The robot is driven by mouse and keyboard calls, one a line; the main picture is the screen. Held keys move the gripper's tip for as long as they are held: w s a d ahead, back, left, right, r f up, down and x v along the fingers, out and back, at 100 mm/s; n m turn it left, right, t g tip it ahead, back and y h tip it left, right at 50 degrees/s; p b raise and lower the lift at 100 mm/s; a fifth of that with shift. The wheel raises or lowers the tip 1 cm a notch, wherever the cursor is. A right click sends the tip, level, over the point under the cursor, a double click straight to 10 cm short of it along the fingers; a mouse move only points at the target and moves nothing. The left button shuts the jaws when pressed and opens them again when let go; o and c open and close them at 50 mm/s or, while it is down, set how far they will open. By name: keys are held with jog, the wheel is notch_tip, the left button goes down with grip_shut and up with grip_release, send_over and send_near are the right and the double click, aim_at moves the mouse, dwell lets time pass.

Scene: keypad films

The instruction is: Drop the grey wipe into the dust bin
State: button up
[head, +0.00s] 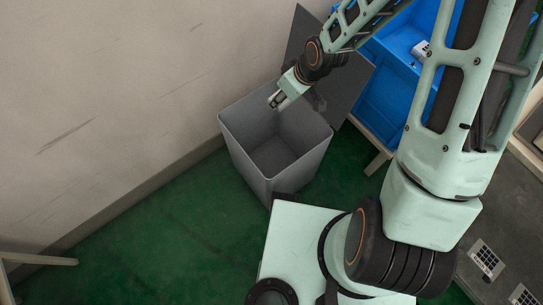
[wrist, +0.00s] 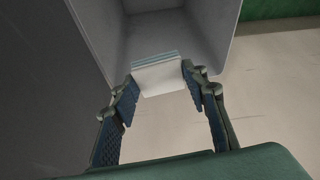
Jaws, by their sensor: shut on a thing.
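The dust bin (head: 243,160) is a grey open-topped box on the green floor by the wall, with its dark lid (head: 352,82) raised at the back. Its inside looks empty in the head view. My gripper (head: 277,100) is above the far part of the bin's opening, pointing down toward it. In the wrist view my gripper (wrist: 159,80) is shut on the grey wipe (wrist: 158,80), a pale flat piece with bluish bands along its far edge. The bin's inner wall (wrist: 155,22) shows beyond the wipe. The wipe is not clear in the head view.
A blue crate (head: 377,98) stands right of the bin, with a small white item (head: 420,50) in it. Keypads (head: 486,259) lie on a grey surface at the lower right. The wall (head: 110,90) is close behind and left of the bin. Green floor (head: 170,235) is clear at left.

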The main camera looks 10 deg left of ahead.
jog(key=shift+f+b, duration=2.5)
jog(key=shift+f, duration=0.5)
jog(key=o, duration=1.2)
jog(key=shift+r, duration=0.1)
jog(key=v, duration=0.9)
jog(key=shift+d, duration=0.15)
jog(key=shift+v, duration=1.4)
jog(key=shift+s, duration=0.1)
